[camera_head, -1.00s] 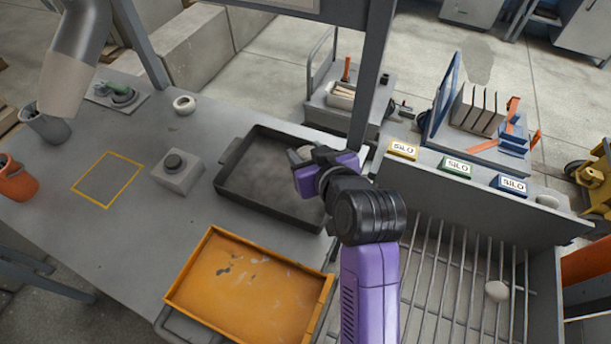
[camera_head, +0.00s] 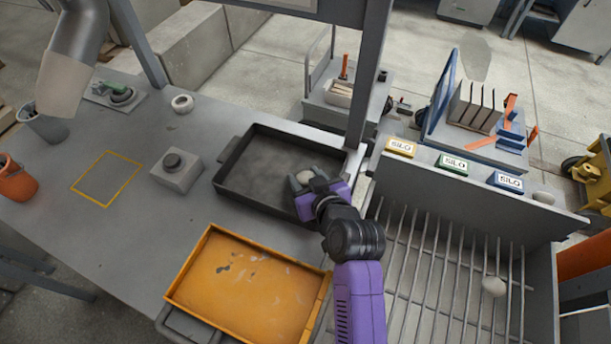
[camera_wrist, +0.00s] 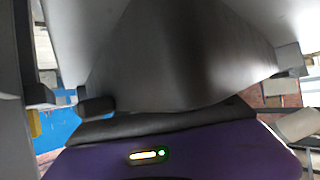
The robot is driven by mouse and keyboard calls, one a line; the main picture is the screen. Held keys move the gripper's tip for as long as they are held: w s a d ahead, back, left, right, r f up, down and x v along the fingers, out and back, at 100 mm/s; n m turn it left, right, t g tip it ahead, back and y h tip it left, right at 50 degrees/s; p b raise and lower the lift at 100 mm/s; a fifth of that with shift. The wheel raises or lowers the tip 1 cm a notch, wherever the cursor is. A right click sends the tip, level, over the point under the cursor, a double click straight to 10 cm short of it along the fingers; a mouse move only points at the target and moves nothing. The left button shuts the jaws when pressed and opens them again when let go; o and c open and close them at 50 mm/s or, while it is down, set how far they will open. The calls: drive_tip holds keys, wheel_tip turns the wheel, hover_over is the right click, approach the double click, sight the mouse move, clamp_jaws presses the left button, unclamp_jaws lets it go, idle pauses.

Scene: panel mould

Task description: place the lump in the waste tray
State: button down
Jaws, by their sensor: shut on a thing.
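My gripper (camera_head: 309,183) is shut on a pale grey lump (camera_head: 306,176). It holds the lump over the right part of the black tray (camera_head: 240,157); the gap below it is hard to judge. An orange tray (camera_head: 192,285) with worn spots lies nearer, below the black one in the picture. I see no label showing which one is the waste tray. In the wrist view, a large grey surface (camera_wrist: 180,60) fills the middle, close to the camera, probably the held lump. The fingertips are hard to make out there.
A grey button box (camera_head: 176,173) stands left of the black tray. A grey post (camera_head: 368,80) rises behind the tray.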

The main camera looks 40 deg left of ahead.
drive_tip(key=shift+s+d+f+b, duration=0.1)
drive_tip(key=shift+f+b, duration=0.45)
drive_tip(key=shift+f, duration=0.25)
drive_tip(key=c, duration=1.1)
unclamp_jaws()
drive_tip(key=shift+o, duration=0.2)
drive_tip(key=shift+s+f, duration=0.1)
drive_tip(key=shift+f, duration=0.05)
drive_tip(key=shift+d+r+p, duration=0.1)
drive_tip(key=shift+r+p, duration=0.5)
drive_tip(key=shift+r, duration=0.05)
drive_tip(key=b+v, duration=0.1)
drive_tip(key=v, duration=0.9)
drive_tip(key=shift+d+r, duration=0.15)
drive_tip(key=shift+r, duration=0.2)
drive_tip(key=shift+s+d+r, duration=0.25)
drive_tip(key=shift+d+r, duration=0.15)
drive_tip(key=shift+d, duration=0.05)
